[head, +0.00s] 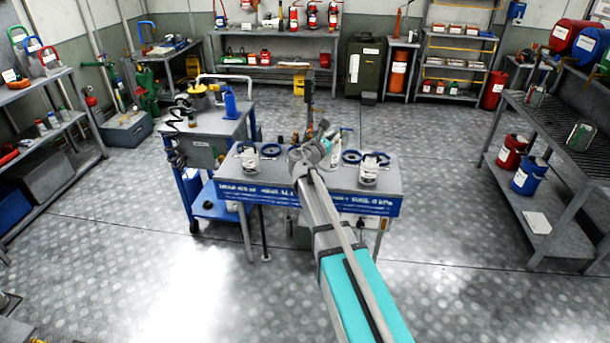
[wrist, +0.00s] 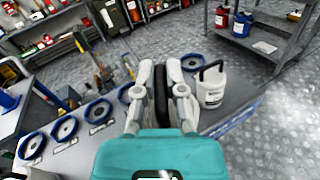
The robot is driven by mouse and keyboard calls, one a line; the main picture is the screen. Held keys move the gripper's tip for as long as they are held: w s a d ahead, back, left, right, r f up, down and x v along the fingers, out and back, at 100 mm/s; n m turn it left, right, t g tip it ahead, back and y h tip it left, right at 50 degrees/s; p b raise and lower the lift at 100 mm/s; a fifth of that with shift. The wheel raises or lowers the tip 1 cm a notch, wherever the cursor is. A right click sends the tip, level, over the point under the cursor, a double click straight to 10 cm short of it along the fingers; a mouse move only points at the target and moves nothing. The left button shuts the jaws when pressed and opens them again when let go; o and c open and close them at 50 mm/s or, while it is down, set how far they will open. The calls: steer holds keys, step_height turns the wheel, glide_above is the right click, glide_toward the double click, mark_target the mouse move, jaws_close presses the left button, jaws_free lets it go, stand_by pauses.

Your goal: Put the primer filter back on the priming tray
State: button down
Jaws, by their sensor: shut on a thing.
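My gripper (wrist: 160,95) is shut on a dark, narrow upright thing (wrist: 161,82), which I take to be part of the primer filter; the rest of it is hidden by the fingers. In the head view my gripper (head: 322,146) is over the middle of the blue-edged bench (head: 235,190). Several blue rings with dark middles, such as this blue ring (wrist: 65,128), sit in a row on the bench with small labels. I cannot tell which one is the priming tray. A white canister with a black handle (wrist: 212,88) stands right of my gripper.
Another white canister (head: 249,160) stands on the bench's left end. Upright tools (wrist: 88,58) stand behind the rings. A cart (head: 208,135) with a blue bottle (head: 230,104) adjoins the bench at the left. Shelves (head: 555,130) line the right side; the floor between is clear.

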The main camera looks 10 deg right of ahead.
steer(key=a+r+n+t+y, duration=0.1)
steer(key=a+n+t+y, duration=0.3)
steer(key=a, duration=0.8)
steer(key=shift+a+n+y+p, duration=0.35)
steer(key=shift+n+y+p, duration=0.15)
steer(key=shift+y, duration=0.7)
steer(key=shift+d+r, duration=0.1)
steer(key=s+d+n, duration=0.1)
steer(key=d, duration=0.5)
steer(key=shift+s, duration=0.4)
steer(key=w+f+b, duration=0.9)
steer(key=w, duration=0.4)
steer(key=shift+d, duration=0.2)
steer(key=shift+w, duration=0.1)
